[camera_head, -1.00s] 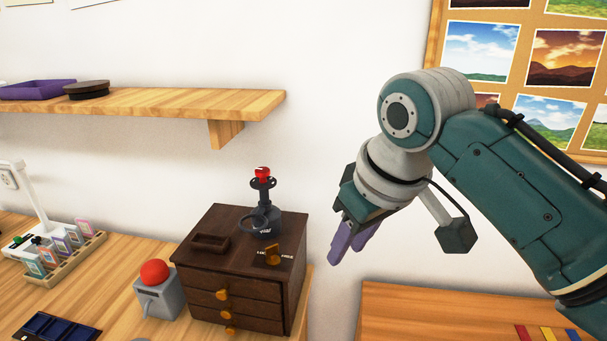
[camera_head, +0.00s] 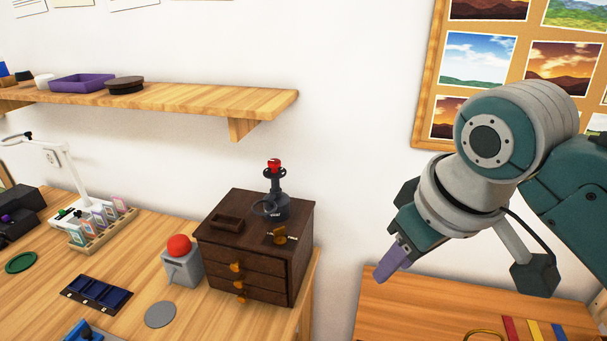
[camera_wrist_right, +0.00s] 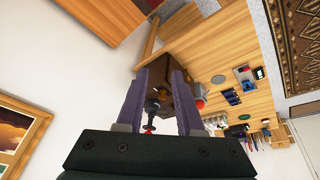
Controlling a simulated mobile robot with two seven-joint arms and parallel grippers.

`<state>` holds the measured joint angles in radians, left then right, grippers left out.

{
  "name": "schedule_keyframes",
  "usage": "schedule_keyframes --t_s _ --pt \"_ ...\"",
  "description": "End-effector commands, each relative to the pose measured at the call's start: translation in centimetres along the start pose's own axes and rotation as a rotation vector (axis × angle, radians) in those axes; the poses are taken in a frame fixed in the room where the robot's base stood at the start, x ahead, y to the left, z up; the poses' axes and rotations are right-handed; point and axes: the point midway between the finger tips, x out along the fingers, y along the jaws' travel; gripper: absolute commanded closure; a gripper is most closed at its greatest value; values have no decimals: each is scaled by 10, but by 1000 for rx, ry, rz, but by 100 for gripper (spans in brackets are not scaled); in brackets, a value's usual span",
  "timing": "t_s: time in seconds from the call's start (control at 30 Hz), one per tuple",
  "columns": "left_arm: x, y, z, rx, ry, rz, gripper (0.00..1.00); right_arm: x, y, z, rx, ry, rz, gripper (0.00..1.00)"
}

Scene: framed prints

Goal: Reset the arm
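My right arm comes in from the right in the head view, with teal and grey links. Its right gripper (camera_head: 384,275) hangs in the air, pointing down and left, to the right of the dark wooden drawer cabinet (camera_head: 250,278). In the right wrist view the two purple fingers of the gripper (camera_wrist_right: 160,73) stand apart with nothing held between them. The cabinet and its red-topped joystick show beyond the fingers there, at a distance. My left gripper is in neither view.
A shelf (camera_head: 190,101) juts from the wall at the left. A red-button box (camera_head: 183,268) stands beside the cabinet. A pinboard (camera_head: 427,103) with landscape prints hangs behind my right arm. A second wooden surface (camera_head: 420,312) lies below my gripper.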

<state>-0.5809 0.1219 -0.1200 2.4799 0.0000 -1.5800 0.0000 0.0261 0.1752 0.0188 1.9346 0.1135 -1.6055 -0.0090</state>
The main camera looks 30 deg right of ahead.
Motion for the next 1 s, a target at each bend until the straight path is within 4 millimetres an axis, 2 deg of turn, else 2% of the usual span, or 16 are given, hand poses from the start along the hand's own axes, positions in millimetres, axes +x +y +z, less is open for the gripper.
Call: schedule_keyframes --t_s 0.27,0.37,0.47,0.57,0.7,0.9,1.0 --pt "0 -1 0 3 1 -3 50 0 0 0 0 0 0 64" --pt "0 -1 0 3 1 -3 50 0 -3 6 -7 -4 -1 64" --pt "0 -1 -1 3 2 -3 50 -3 -13 27 -31 -12 -5 64" --pt "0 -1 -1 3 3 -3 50 -10 -28 57 -64 -22 -17 64" --pt "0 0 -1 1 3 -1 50 -28 -48 96 -97 -30 -43 64" --pt "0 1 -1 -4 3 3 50 -59 -70 138 -117 -39 -84 64" --pt "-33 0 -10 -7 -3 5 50 -92 -66 124 -117 -35 -82 64"
